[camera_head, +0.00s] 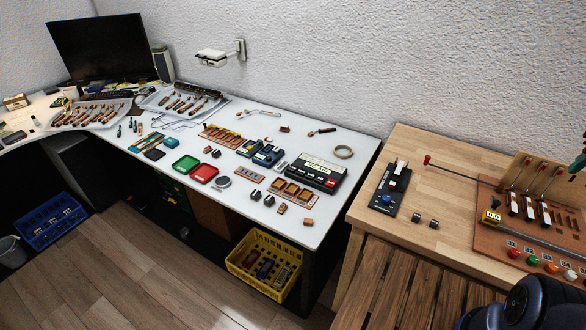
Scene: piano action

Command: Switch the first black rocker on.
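Two small black rockers sit side by side on the wooden table at the right, the left one (417,217) and the right one (433,223). Both look dark with a lighter rim. They are too small here to tell which way either is tipped. Which of them counts as the first is not marked. My gripper is not clearly in view; dark rounded parts at the bottom right look like my own arm.
Left of the rockers is a black panel (381,205) with a white lever and blue knob. To the right stands a wooden board (490,240) with upright levers, a rod and coloured buttons. A slatted wooden surface (400,290) lies in front. The white desk (335,190) is crowded.

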